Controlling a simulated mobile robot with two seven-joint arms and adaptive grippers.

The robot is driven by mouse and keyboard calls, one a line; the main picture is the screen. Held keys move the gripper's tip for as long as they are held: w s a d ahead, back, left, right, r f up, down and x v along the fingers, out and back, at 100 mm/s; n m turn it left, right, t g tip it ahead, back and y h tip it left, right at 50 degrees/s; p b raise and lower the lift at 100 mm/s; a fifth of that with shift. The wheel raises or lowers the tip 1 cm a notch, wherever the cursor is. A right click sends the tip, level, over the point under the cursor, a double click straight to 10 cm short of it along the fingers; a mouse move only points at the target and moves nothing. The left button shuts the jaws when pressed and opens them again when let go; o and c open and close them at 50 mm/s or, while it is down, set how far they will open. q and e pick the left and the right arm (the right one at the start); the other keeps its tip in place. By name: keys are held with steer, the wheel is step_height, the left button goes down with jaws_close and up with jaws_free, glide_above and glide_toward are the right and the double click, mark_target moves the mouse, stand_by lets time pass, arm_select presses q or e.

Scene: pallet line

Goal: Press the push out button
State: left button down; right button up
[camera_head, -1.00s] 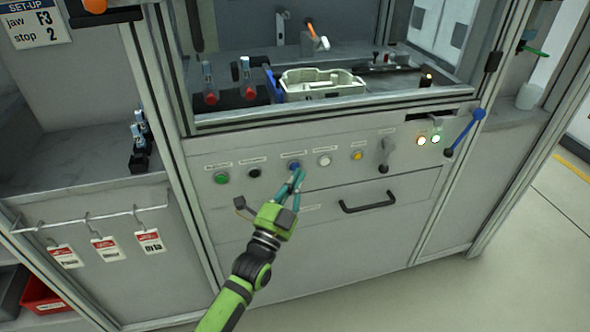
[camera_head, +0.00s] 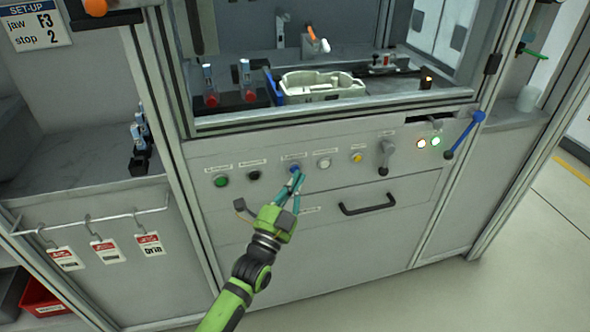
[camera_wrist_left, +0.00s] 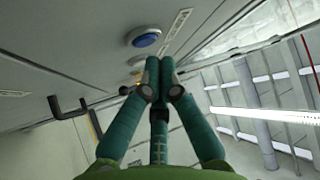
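A row of controls runs along the grey machine panel, each with a small label too small to read, so I cannot tell which label says push out. The blue button (camera_head: 294,168) is in the middle of the row, beside a green button (camera_head: 221,181), a black one (camera_head: 254,175), a white one (camera_head: 324,163) and a yellow one (camera_head: 357,157). My left gripper (camera_head: 299,176) is just in front of and below the blue button. In the left wrist view the blue button (camera_wrist_left: 144,37) shows apart from the fingertips (camera_wrist_left: 159,68), which are together and empty. My right gripper is out of view.
A black drawer handle (camera_head: 367,204) sticks out below the buttons. A lever (camera_head: 386,155) and a blue-ended handle (camera_head: 465,133) stand to the right, near two lit lamps (camera_head: 428,142). A pale tray-like part (camera_head: 322,86) lies in the machine above.

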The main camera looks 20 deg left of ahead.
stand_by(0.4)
arm_select(q)
steer(key=shift+w+a, duration=0.25)
steer(key=shift+w, duration=0.1)
